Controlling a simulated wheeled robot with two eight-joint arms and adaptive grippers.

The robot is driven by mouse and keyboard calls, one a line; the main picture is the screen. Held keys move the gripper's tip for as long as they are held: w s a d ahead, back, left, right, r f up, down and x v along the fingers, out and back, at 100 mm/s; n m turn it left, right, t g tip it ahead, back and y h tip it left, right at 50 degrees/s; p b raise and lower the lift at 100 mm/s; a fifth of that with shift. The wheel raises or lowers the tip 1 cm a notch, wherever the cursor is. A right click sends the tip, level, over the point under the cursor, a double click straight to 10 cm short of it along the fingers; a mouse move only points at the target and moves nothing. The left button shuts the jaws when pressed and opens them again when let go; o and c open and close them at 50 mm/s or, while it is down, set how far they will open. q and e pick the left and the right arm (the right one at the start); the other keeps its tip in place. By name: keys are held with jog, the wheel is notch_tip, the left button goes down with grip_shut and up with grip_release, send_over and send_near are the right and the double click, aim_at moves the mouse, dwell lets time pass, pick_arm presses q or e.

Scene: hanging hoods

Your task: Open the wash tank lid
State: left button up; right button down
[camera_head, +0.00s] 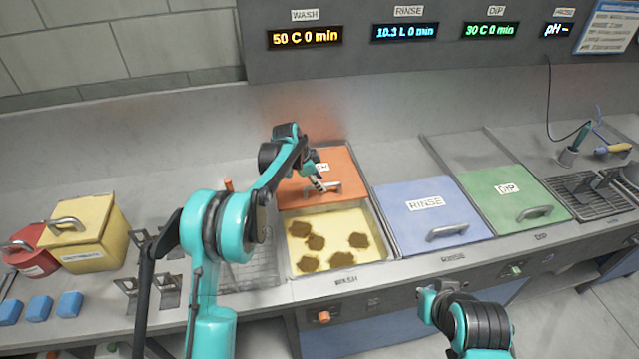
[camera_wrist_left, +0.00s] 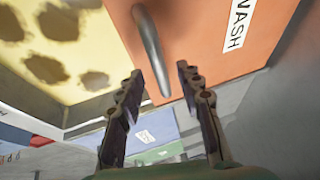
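The orange wash lid (camera_head: 345,178) lies behind the wash tank (camera_head: 292,262), leaving the front part of the tank uncovered. Yellowish liquid with several brown patches shows inside. The lid's metal handle (camera_head: 330,187) is near its front edge. My left gripper (camera_head: 318,182) is over the lid at the handle. In the left wrist view, the two fingers are apart and the handle (camera_wrist_left: 152,50) shows in line with the gap between them. No grip on it is visible.
The blue rinse lid (camera_head: 410,205) and green dip lid (camera_head: 500,192) cover tanks to the right. A yellow box (camera_head: 95,240), a red container (camera_head: 30,258) and several blue blocks (camera_head: 40,308) stand at the left. A wire rack (camera_head: 240,265) is left of the wash tank.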

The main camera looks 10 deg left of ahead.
pick_arm(q)
jog(key=v, duration=1.1)
jog(key=s+a+r+n+t+y, duration=0.1)
jog(key=s+r+n, duration=0.25)
jog(key=s, duration=0.55)
jog(key=s+a+r+n+t+y, duration=0.1)
jog(key=s+r+n, duration=0.25)
jog(key=s, duration=0.55)
jog(key=s+a+f+n+t, duration=0.1)
jog(key=s+f+n, duration=0.3)
jog(key=s, duration=0.6)
jog(key=s+a+f+n+y, duration=0.1)
jog(key=s+a+f+n, duration=0.1)
jog(key=s, duration=0.9)
jog(key=shift+a+f+n+t+y+b, duration=0.2)
jog(key=shift+f+n+t+y+b, duration=0.15)
jog(key=shift+f+n, duration=0.6)
